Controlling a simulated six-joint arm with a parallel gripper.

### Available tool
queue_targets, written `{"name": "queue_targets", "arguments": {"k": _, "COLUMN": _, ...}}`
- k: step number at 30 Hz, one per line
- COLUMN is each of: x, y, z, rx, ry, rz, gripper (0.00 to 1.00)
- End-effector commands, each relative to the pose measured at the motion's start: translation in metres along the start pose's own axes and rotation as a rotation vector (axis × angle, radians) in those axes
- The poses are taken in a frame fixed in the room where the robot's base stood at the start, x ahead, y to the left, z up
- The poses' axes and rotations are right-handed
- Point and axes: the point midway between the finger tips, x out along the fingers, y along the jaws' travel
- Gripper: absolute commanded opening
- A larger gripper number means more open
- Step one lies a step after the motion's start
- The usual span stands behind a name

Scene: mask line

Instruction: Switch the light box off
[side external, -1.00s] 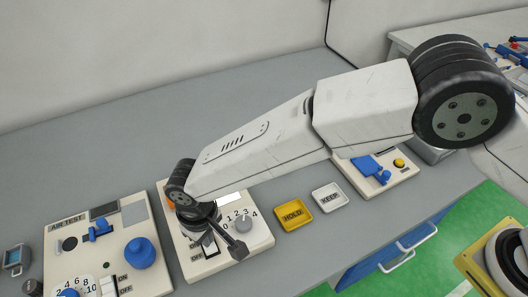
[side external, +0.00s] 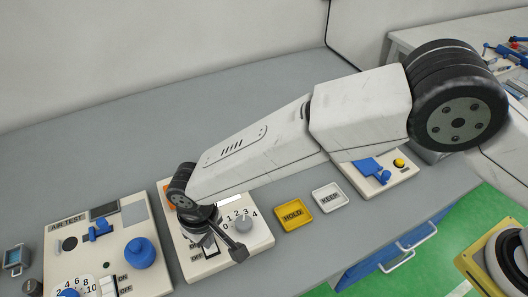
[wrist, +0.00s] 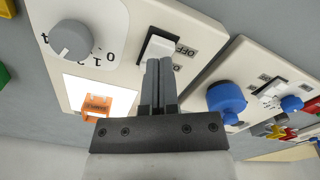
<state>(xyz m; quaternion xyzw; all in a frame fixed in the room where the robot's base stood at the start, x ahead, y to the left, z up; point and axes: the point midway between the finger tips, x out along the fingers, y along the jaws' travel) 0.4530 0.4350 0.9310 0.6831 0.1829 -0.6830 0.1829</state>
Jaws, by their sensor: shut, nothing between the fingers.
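The light box (side external: 202,265) is a cream panel below my gripper in the side view. In the wrist view it has a grey dial knob (wrist: 71,40), a bright white lit panel (wrist: 120,98) and a white rocker switch (wrist: 157,47) in a dark frame, labelled OFF and ON. My gripper (wrist: 160,62) is shut and empty. Its fingertips overlap the ON-label end of the switch in the wrist view, hiding that end. I cannot tell whether they touch it. In the side view my gripper (side external: 209,240) partly covers the switch.
An orange piece (wrist: 97,104) lies on the lit panel. The AIR TEST panel (side external: 68,243) with its blue knob (side external: 139,253) stands on the left. A yellow HOLD tray (side external: 309,222) and a white KEEP tray (side external: 342,195) are to the right. The bench behind is clear.

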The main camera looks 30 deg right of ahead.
Motion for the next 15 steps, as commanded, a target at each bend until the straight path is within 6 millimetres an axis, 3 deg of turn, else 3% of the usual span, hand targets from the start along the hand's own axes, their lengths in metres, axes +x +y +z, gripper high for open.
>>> {"name": "queue_targets", "arguments": {"k": 15, "x": 0.0054, "y": 0.0, "z": -0.0001, "rx": 0.0, "ry": 0.0, "rz": 0.0, "gripper": 0.0}}
